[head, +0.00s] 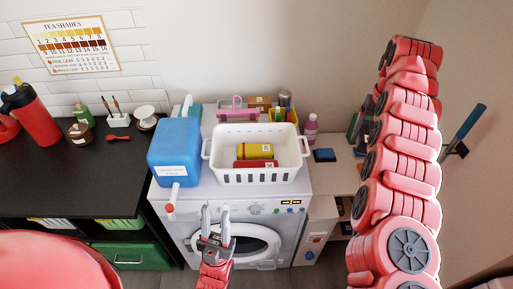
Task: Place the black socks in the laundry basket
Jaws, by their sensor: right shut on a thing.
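The laundry basket is a white slotted tub (258,177) on top of the white washing machine. A yellow-and-red item and a red item lie inside it. My left gripper (216,213) is in front of the machine's round door, below the basket, with its two fingers apart and nothing seen between them. My right arm rises along the right side of the head view. Its gripper cannot be made out and may be hidden behind the arm. I cannot make out the black socks. A dark object (358,124) is partly covered by my right arm, and I cannot tell what it is.
A blue container (175,153) stands left of the basket. Bottles and boxes stand behind it, with a purple bottle (311,130) at the right. A dark counter (60,175) with a red flask (33,115) is at the left. A small blue item (324,155) lies on the pale surface.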

